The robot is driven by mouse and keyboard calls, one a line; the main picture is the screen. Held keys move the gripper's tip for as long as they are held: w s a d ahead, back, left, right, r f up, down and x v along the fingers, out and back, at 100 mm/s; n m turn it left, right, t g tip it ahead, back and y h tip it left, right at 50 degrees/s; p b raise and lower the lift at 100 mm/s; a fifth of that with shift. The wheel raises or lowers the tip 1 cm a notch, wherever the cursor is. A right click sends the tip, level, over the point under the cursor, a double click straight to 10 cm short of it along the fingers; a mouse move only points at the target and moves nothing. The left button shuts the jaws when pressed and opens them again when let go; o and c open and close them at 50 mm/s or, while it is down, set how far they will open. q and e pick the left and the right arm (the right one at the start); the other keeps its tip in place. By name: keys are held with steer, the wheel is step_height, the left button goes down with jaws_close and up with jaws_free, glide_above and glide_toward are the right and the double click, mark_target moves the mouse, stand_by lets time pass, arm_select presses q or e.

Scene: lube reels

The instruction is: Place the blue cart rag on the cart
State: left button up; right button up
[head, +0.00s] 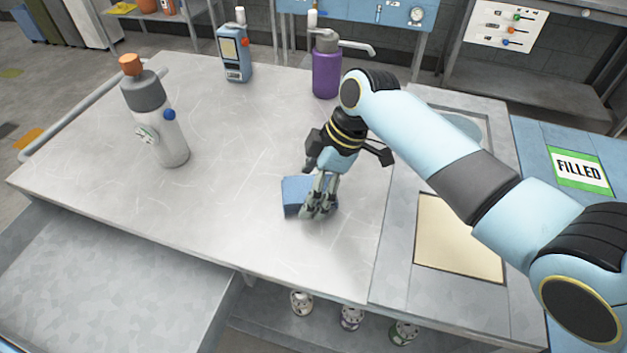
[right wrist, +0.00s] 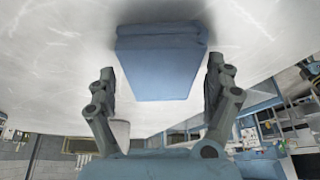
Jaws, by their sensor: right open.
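The blue cart rag (head: 294,195) is a folded blue block lying on the grey metal cart top (head: 230,215). My right gripper (head: 318,212) is over the rag's right side in the head view and hides part of it. In the right wrist view the rag (right wrist: 160,60) lies ahead of and between the two fingers of my right gripper (right wrist: 162,90). The fingers are spread apart, with a gap on each side of the rag. My left gripper does not show.
A white and grey bottle with an orange cap (head: 160,125) stands on the left. A blue handheld device (head: 234,55) and a purple pump bottle (head: 327,72) stand at the back. A beige panel (head: 455,238) and a "FILLED" sign (head: 578,170) are on the right. The top's left front is clear.

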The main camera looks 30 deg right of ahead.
steer(key=v, duration=1.2)
steer(key=shift+s+r, duration=0.1)
